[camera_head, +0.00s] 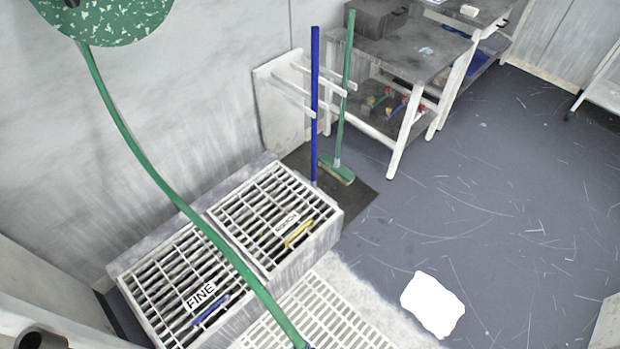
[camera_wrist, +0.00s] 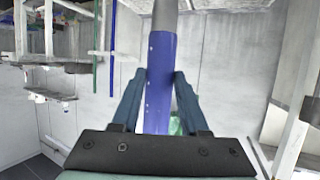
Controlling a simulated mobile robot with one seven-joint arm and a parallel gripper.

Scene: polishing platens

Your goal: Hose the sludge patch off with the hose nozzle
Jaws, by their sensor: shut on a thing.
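In the wrist view my gripper (camera_wrist: 158,82) is shut on the hose nozzle (camera_wrist: 158,60), a blue sleeve with a grey tip pointing up in the picture and away from the palm. In the head view the green hose (camera_head: 135,150) runs from a speckled green reel (camera_head: 105,15) across the grates to the bottom edge, where a bit of blue shows. My gripper is outside that view. An irregular bright white patch (camera_head: 433,303) lies on the dark floor at the lower right; I cannot tell for sure that it is the sludge. The nozzle is not seen near it.
Two grated bins stand by the wall, one labelled FINE (camera_head: 201,296) and one behind it (camera_head: 287,222). A white floor grating (camera_head: 315,312) lies in front. A blue pole (camera_head: 315,110) and a green broom (camera_head: 340,165) stand by a rack.

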